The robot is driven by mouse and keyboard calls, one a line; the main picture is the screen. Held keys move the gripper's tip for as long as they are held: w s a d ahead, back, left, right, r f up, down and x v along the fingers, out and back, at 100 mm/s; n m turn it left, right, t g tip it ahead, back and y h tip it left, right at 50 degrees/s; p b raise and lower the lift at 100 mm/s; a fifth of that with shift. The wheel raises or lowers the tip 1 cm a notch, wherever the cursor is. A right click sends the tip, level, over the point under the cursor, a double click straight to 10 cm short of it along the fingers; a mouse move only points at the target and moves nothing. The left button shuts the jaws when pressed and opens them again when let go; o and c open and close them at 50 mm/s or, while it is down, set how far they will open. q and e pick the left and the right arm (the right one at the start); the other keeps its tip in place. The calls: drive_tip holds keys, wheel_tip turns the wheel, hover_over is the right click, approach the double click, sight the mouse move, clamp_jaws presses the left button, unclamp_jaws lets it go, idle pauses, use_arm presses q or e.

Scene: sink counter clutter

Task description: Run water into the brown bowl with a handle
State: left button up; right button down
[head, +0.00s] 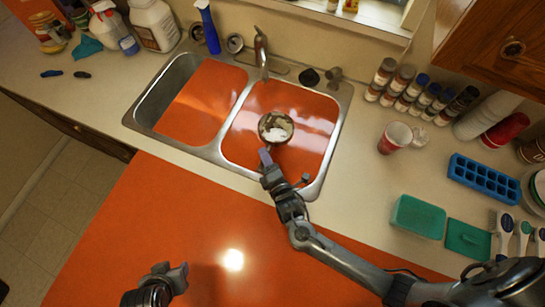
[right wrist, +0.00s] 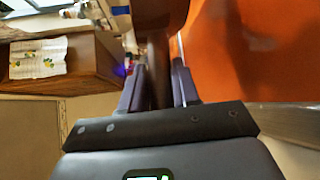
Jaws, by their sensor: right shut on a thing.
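The brown bowl (head: 263,131) is in the right half of the sink, below the faucet (head: 262,52) in the picture. Pale, whitish patches show inside it; I cannot tell whether they are water or reflections. No clear stream shows from the faucet. My right gripper (head: 265,156) is shut on the bowl's handle, on the near side. In the right wrist view the brown handle (right wrist: 160,75) runs between the two fingers, with part of the bowl (right wrist: 160,14) above. My left gripper (head: 171,271) is open and empty at the bottom left, away from the sink.
The sink (head: 208,153) has two orange-looking basins. Spray bottles and a white jug (head: 155,24) stand behind its left side. Spice jars (head: 380,77), a red cup (head: 395,138), a blue ice tray (head: 484,178) and a green container (head: 418,216) stand on the right counter.

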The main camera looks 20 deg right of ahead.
drive_tip(key=shift+w+a+b, duration=0.3)
drive_tip(key=shift+w+a, duration=0.1)
drive_tip(key=shift+w, duration=0.1)
drive_tip(key=w+d+f+b, duration=0.1)
drive_tip(key=w+d+b, duration=0.1)
drive_tip(key=w+b, duration=0.4)
drive_tip(key=w+d+f+b, duration=0.2)
drive_tip(key=w+b, duration=0.4)
drive_tip(key=w, duration=0.3)
drive_tip(key=shift+w+f, duration=0.25)
drive_tip(key=shift+w, duration=0.05)
drive_tip(key=shift+s, duration=0.1)
idle(0.5)
